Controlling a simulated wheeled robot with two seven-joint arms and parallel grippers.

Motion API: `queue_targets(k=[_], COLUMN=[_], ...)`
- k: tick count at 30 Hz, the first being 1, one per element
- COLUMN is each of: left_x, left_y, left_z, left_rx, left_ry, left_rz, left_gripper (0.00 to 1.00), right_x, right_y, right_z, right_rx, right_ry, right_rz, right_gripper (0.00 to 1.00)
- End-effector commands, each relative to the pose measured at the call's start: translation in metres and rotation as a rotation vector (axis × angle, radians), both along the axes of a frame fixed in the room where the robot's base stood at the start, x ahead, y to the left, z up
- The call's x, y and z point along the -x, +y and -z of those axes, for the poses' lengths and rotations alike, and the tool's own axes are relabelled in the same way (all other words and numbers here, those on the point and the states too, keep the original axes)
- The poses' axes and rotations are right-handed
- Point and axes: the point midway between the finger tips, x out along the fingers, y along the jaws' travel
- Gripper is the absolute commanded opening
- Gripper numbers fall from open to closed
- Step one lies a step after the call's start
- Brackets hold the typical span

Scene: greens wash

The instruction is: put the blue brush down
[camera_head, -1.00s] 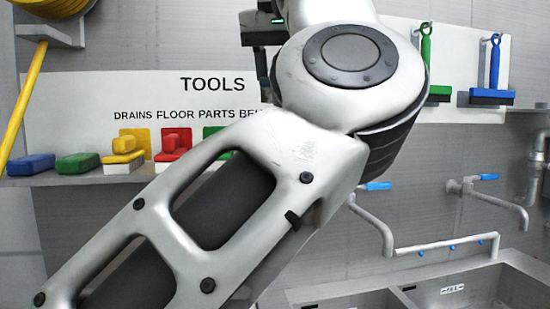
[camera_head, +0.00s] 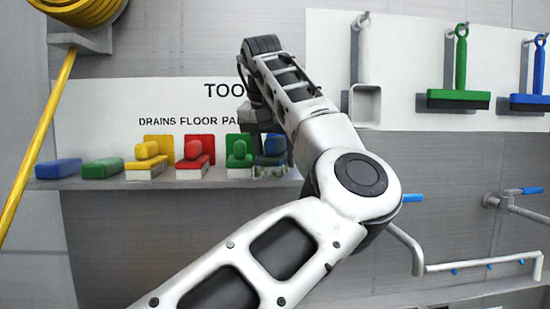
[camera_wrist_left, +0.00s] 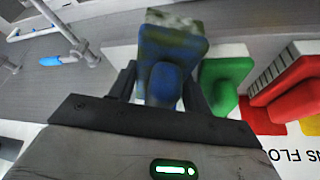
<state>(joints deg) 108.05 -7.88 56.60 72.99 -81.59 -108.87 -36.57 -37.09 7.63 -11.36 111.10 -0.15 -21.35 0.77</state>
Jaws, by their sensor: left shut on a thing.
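The blue brush (camera_head: 272,152) is at the right end of the wall shelf in the head view, just right of the green brush (camera_head: 238,150). Its pale, stained bristles point down at about shelf height; I cannot tell whether they touch the shelf. My left gripper (camera_head: 266,130) is above it, partly behind my forearm. In the left wrist view the dark fingers of my left gripper (camera_wrist_left: 160,88) are shut on the handle of the blue brush (camera_wrist_left: 172,48), whose blue is smudged. The green brush (camera_wrist_left: 222,80) is close beside it. My right gripper is not in view.
Red (camera_head: 195,152) and yellow (camera_head: 146,155) brushes and flat green (camera_head: 102,168) and blue (camera_head: 58,169) pads line the shelf (camera_head: 170,183). Taps and pipes are lower right. A yellow pole stands left.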

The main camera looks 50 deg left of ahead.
Motion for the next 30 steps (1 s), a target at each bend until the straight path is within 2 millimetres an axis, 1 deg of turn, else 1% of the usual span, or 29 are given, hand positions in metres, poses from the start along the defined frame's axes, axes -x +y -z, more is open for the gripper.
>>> queue_targets(k=[1, 3, 11, 16, 17, 25, 28, 30], left_x=[0.0, 0.0, 0.0, 0.0, 0.0, 0.0, 0.0, 0.002], left_y=[-0.001, -0.001, 0.0, 0.0, 0.0, -0.001, -0.001, -0.002], left_z=[0.005, 0.009, 0.009, 0.015, 0.014, 0.013, 0.008, 0.003], left_rx=[0.001, 0.0, -0.001, 0.0, 0.0, 0.0, 0.0, -0.002], left_ry=[-0.002, -0.001, -0.001, -0.001, -0.001, -0.001, -0.002, -0.001], left_rz=[0.0, -0.001, -0.001, -0.001, -0.001, -0.001, 0.0, 0.0], left_gripper=[0.12, 0.12, 0.12, 0.12, 0.57, 0.58, 0.58, 0.58], right_x=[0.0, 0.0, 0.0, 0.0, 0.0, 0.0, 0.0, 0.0], right_y=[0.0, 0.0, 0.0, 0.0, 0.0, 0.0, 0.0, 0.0], right_z=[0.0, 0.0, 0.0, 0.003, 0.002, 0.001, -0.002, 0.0], right_rx=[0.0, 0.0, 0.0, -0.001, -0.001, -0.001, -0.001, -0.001], right_ry=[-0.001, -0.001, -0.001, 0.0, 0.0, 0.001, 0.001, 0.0], right_rz=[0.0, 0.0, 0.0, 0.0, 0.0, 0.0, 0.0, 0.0], right_gripper=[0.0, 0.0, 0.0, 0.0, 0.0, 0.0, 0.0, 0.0])
